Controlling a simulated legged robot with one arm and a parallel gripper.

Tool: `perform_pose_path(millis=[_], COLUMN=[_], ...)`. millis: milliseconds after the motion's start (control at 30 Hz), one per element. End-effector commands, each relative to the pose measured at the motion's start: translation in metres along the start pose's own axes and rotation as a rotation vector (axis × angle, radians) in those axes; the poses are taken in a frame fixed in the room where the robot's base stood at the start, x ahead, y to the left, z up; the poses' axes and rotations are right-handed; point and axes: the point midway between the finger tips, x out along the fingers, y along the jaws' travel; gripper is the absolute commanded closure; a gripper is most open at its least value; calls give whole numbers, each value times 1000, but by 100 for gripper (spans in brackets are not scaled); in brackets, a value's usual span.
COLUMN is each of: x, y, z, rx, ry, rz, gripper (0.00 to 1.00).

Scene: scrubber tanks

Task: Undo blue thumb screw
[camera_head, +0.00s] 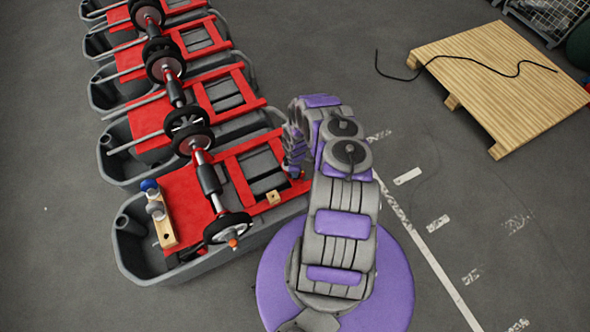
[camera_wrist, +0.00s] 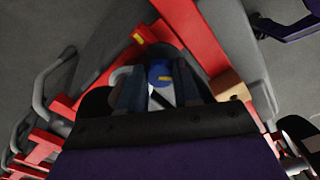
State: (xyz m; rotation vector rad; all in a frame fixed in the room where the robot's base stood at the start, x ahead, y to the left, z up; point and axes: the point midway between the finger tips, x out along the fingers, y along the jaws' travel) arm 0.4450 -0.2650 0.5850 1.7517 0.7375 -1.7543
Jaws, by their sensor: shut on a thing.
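The blue thumb screw (camera_wrist: 159,74) shows in the wrist view between the tips of my two fingers, beside a red frame bar. My gripper (camera_wrist: 160,82) is shut on it. Both finger tips stand close on either side of its round blue head. A pale piece lies just below the blue head, partly hidden by the fingers. In the head view my gripper (camera_head: 296,170) is low over the right end of the nearest scrubber tank (camera_head: 150,270).
A small wooden block (camera_head: 273,197) sits on the red frame close by, also in the wrist view (camera_wrist: 232,88). A blue-capped item (camera_head: 149,185) stands on a wooden piece at left. More tanks line up behind. A pallet (camera_head: 505,80) with a black cable lies right. Floor between is open.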

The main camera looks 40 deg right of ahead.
Motion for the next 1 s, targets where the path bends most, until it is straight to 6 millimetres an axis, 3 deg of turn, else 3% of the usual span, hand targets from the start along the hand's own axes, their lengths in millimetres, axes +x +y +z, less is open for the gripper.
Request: perform_pose_path(millis=[300,800,833,1000], x=[1,1,1,0], y=[0,0,0,0], z=[1,0,0,0], rx=[-105,-121,-121,-121], ry=[0,0,1,1], rz=[0,0,0,1], gripper=[98,98,66,50])
